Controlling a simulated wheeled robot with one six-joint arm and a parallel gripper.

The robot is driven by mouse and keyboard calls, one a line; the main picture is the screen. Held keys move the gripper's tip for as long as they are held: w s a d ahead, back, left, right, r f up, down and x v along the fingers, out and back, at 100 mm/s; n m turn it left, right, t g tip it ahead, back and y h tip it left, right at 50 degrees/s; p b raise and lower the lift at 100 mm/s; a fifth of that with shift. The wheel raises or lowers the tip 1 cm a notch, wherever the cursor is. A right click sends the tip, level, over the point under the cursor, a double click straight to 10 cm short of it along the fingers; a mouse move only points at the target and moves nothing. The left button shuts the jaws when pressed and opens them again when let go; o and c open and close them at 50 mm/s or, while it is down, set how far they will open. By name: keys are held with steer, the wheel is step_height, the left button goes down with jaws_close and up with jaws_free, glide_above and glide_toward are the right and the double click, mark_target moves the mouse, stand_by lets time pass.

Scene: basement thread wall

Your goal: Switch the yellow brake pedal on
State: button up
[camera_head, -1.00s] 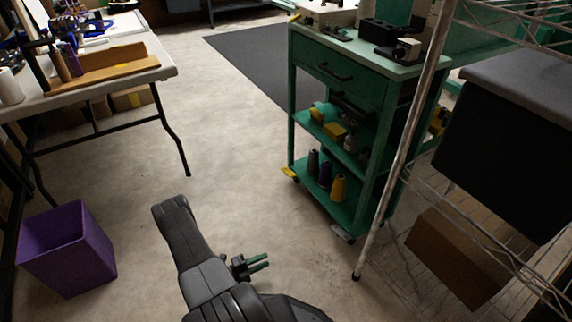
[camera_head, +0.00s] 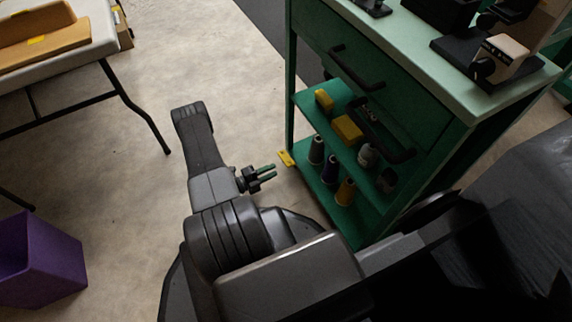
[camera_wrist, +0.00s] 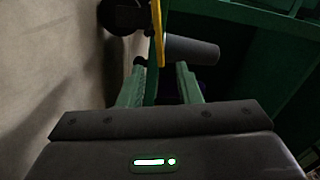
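The yellow brake pedal (camera_head: 286,158) sticks out low at the near left corner of the green cart (camera_head: 455,112), close to the floor. In the wrist view the pedal (camera_wrist: 158,32) is seen nearly edge-on as a thin yellow strip, ahead of my fingers, with a dark caster wheel (camera_wrist: 122,16) beside it. My gripper (camera_head: 271,171) is just short of the pedal, to its lower left in the head view. In the wrist view my gripper (camera_wrist: 160,72) has its two green fingers apart with nothing clearly between them. I cannot tell whether they touch the pedal.
The cart's shelves hold yellow items (camera_head: 347,128) and several thread cones (camera_head: 346,191). A purple bin (camera_head: 40,262) stands at the lower left and a folding table (camera_head: 75,55) at the upper left. The floor between table and cart is clear.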

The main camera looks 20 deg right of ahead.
mark_target(286, 164)
steer(key=shift+w+d+b, duration=0.2)
steer(key=shift+d+b, duration=0.55)
steer(key=shift+d, duration=2.9)
steer(key=shift+c, duration=0.4)
